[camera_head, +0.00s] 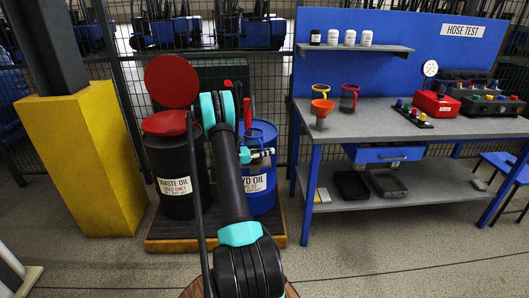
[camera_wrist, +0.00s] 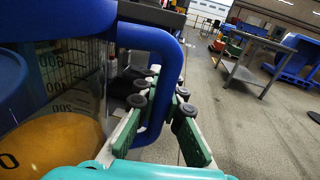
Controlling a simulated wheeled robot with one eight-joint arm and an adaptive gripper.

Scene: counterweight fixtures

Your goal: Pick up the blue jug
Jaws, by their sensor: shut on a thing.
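The blue jug shows large in the wrist view, with a clear graduated wall (camera_wrist: 75,75), numbers on it, yellow-orange low down, and a thick blue handle (camera_wrist: 150,38). My gripper (camera_wrist: 158,132) has its two green-padded fingers on either side of the handle's lower part and is shut on it. The jug's base is cut off, so I cannot tell what it rests on. In the head view my arm reaches over the drums, and the jug cannot be clearly told from the blue behind the arm.
A black waste oil drum (camera_head: 172,178) and a blue drum (camera_head: 262,190) stand on a low pallet. On the grey bench (camera_head: 400,122) are an orange-rimmed jug (camera_head: 320,90), an orange funnel (camera_head: 322,106), a red-rimmed jug (camera_head: 349,97) and a red box (camera_head: 436,104). A yellow post (camera_head: 82,165) stands left.

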